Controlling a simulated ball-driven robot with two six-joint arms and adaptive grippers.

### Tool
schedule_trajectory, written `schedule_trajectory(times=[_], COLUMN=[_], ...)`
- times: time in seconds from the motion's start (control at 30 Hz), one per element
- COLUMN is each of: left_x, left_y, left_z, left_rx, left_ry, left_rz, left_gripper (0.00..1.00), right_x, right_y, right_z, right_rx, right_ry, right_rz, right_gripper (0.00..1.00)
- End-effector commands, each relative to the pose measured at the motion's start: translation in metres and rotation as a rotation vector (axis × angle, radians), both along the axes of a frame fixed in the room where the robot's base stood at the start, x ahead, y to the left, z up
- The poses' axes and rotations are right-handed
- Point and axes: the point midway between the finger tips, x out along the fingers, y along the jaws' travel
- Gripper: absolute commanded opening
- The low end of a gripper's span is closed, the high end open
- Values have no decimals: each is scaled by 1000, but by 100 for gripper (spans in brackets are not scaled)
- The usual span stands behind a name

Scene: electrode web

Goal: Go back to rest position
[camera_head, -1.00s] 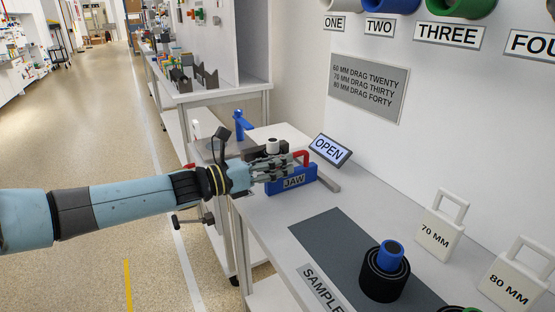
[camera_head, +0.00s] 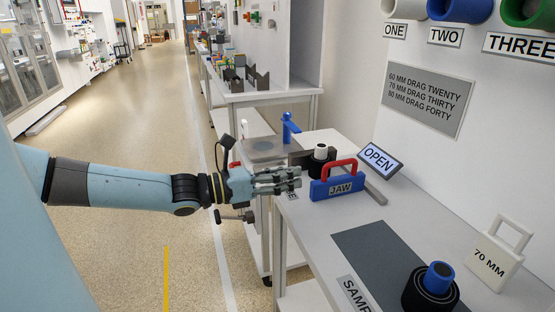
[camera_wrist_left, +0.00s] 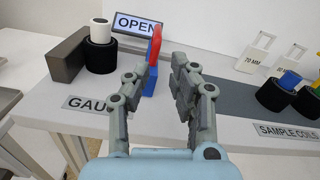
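My left gripper (camera_head: 297,180) is empty, just left of the blue JAW block (camera_head: 335,188), over the bench's left edge. In the left wrist view its two fingers (camera_wrist_left: 158,75) are apart, so it is open. The block carries a red arched handle (camera_head: 334,167) and stands upright on the bench. In the wrist view the block (camera_wrist_left: 149,82) and handle (camera_wrist_left: 154,45) show beyond the fingers, apart from them. My right gripper is in neither view.
Behind the block, a black coil with a white core (camera_head: 320,152) stands by a screen reading OPEN (camera_head: 378,159). A coil with a blue core (camera_head: 438,277) and a 70 MM handled block (camera_head: 493,258) stand at the right. Clear floor lies left of the bench.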

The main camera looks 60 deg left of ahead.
Motion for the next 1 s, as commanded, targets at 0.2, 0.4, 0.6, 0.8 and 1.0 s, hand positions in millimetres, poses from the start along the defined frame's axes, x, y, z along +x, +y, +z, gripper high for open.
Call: schedule_trajectory(times=[0.2,0.4,0.6,0.8,1.0], left_x=[-23,-25,-24,-24,-30], left_y=[6,7,7,7,20], left_z=[0,0,0,0,-28], left_rx=[1,-1,0,0,-108], left_ry=[1,-2,-1,-1,90], left_rz=[-1,0,0,0,64], left_gripper=[23,23,23,23,23], right_x=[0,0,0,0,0], right_y=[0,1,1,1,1], right_z=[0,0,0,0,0], right_rx=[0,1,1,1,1], right_ry=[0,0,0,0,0], right_rz=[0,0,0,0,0], right_gripper=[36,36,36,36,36])
